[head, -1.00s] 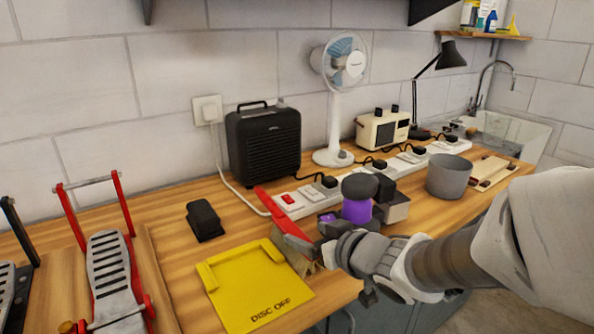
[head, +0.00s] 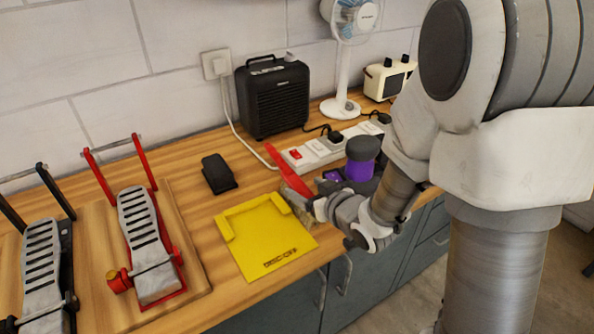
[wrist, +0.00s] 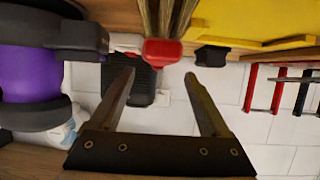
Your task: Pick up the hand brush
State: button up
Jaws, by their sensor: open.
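The hand brush (head: 287,172) has a red handle and brown bristles and sits at the right edge of the yellow tray. In the wrist view its red end (wrist: 162,50) and bristles (wrist: 165,15) show at the top middle, just beyond the fingertips. My gripper (wrist: 160,75) is open, with nothing between its fingers but the background. In the head view my gripper (head: 315,208) is at the bristle end of the brush, and its fingers are mostly hidden there. I cannot tell whether it touches the brush.
The yellow tray (head: 265,240), marked DISC OFF, lies left of the brush. A purple and dark machine (head: 360,165) stands close on the right, with a white power strip (head: 305,155) behind. A black heater (head: 272,97) stands at the wall. Pedals (head: 150,240) occupy the left.

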aim_at(298, 184)
jog(key=shift+f+x, duration=0.2)
jog(key=shift+x, duration=3.2)
jog(key=shift+d, duration=0.2)
jog(key=shift+c, duration=0.2)
grip_shut()
